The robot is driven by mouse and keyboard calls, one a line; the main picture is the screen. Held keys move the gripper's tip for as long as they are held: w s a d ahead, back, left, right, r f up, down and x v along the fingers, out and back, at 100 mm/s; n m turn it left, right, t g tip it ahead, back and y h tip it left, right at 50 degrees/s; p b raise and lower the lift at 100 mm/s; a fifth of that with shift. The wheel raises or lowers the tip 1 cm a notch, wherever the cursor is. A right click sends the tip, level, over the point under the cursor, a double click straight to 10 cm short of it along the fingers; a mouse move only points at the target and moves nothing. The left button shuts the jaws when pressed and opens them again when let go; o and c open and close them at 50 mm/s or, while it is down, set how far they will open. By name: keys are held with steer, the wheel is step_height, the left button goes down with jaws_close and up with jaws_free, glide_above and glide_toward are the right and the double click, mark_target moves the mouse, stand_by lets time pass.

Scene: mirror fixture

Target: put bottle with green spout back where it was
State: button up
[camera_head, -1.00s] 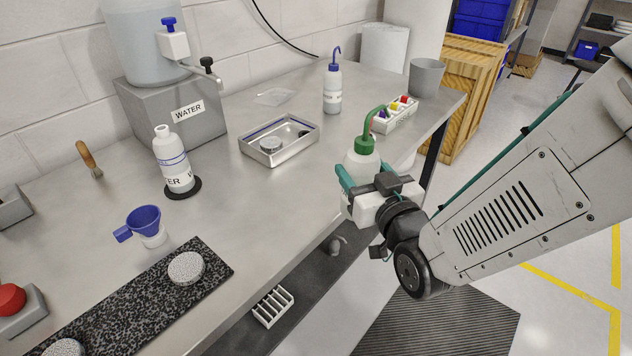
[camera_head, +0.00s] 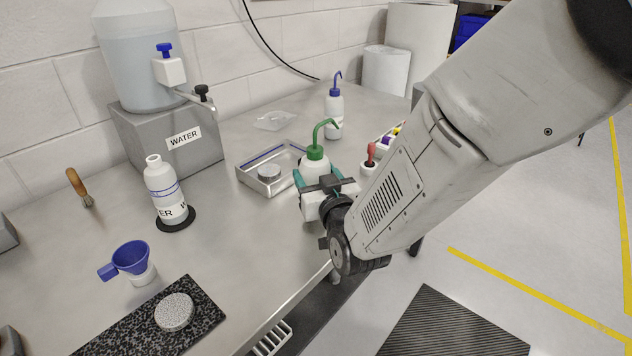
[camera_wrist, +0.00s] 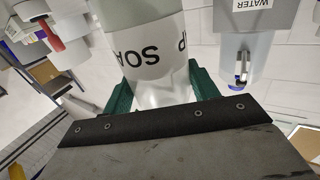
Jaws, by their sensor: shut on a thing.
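The bottle with the green spout (camera_head: 316,165) is a white bottle with a green cap and a bent green tube. My gripper (camera_head: 316,187) is shut on it, with green fingers on either side of its body. The bottle is upright, over or near the front edge of the bench in front of the metal tray. I cannot tell whether its base touches the bench, because my gripper and wrist hide it. In the wrist view the bottle's label (camera_wrist: 150,55) reads "SOA", partly cut off, between the green fingers (camera_wrist: 160,92).
The metal tray (camera_head: 247,180) lies behind the bottle. A blue-spout bottle (camera_head: 334,115) stands farther back. An open white bottle (camera_head: 165,188) stands on a black disc at left, near the water tank (camera_head: 140,60). A blue funnel (camera_head: 131,256) and a speckled slab (camera_head: 200,318) are nearer.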

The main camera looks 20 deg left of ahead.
steer(key=shift+d+f, duration=0.1)
steer(key=shift+f, duration=0.75)
steer(key=shift+s+f, duration=0.1)
steer(key=shift+f, duration=0.1)
steer(key=shift+f, duration=0.2)
steer(key=o, duration=0.7)
steer(key=shift+c, duration=0.2)
steer(key=shift+r, duration=0.1)
